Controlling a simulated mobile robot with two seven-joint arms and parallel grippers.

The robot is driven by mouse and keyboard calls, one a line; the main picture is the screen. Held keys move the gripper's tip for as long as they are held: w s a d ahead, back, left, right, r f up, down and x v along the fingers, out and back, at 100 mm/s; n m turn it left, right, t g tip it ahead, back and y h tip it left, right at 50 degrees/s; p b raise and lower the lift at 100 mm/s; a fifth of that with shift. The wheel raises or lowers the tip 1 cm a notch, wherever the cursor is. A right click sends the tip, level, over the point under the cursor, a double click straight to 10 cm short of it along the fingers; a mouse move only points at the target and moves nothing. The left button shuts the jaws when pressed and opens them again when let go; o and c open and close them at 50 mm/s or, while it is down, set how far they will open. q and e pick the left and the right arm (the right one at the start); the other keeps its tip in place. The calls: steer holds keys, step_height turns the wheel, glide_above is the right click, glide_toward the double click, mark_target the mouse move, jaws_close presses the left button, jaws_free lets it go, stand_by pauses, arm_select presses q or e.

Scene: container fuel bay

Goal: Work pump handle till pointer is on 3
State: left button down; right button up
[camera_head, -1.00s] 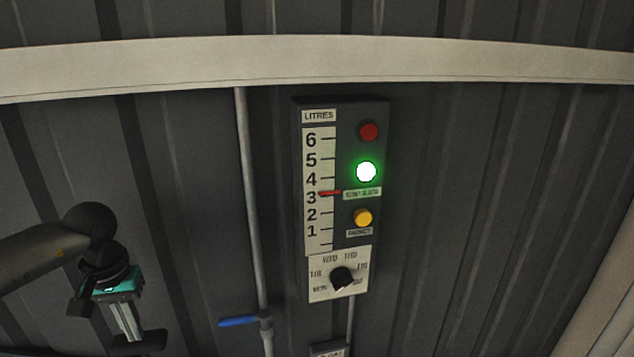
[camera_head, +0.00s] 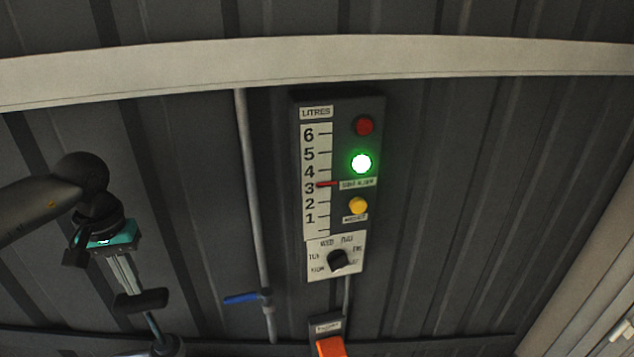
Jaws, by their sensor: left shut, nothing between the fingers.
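The litres gauge (camera_head: 316,215) is a white scale on a dark panel at the middle. Its red pointer (camera_head: 327,184) is level with the 3 mark. The pump handle (camera_head: 141,301) looks like a black crossbar on a thin rod at lower left, above a grey fitting (camera_head: 168,347) at the bottom edge. My left gripper (camera_head: 130,289) is shut, with its fingertips just at the crossbar. I cannot tell whether they touch it. My right gripper is not in view.
On the panel, a green lamp (camera_head: 361,163) is lit between a dark red lamp (camera_head: 364,126) and a yellow button (camera_head: 358,205). A day dial (camera_head: 338,259) sits below. A blue lever (camera_head: 242,298) on a pipe stands between handle and panel. An orange part (camera_head: 331,347) shows below.

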arm_select(q)
steer(key=shift+f, duration=0.1)
stand_by(0.3)
step_height(320, 180, down, 12)
steer(key=b, duration=0.9)
steer(key=shift+s+f, duration=0.1)
steer(key=shift+s, duration=0.05)
step_height(320, 180, up, 12)
steer(key=p, duration=0.8)
steer(key=shift+r, duration=0.2)
step_height(320, 180, up, 5)
steer(key=p, duration=0.4)
glide_above(153, 324)
steer(key=shift+w+a, duration=0.25)
